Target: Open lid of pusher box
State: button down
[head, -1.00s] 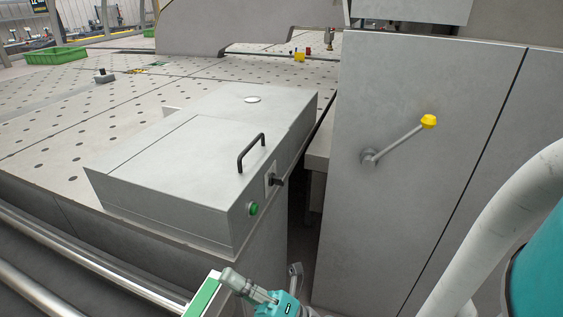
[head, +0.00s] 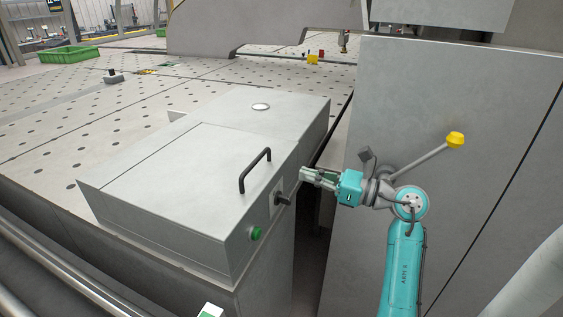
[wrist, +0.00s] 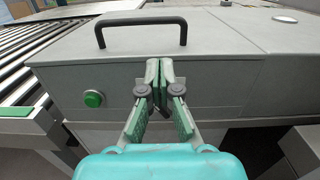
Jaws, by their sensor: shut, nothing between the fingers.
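A green button (head: 256,233) and a black latch knob (head: 283,198) sit on the box's right face. My gripper (head: 304,174) is shut and empty, just right of the box near the handle. In the wrist view my gripper (wrist: 160,66) points at the box's face below the handle (wrist: 141,24), apart from it. The fingers hide the latch there; the green button (wrist: 93,99) shows to the left.
A tall grey cabinet (head: 440,90) with a yellow-knobbed lever (head: 455,140) stands behind my arm on the right. A narrow gap separates it from the box. The perforated table (head: 60,140) behind is mostly clear. A green crate (head: 68,54) is far left.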

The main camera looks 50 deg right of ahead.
aim_at(273, 170)
jog(key=x, duration=1)
jog(key=shift+d, duration=0.15)
jog(key=shift+r, duration=0.1)
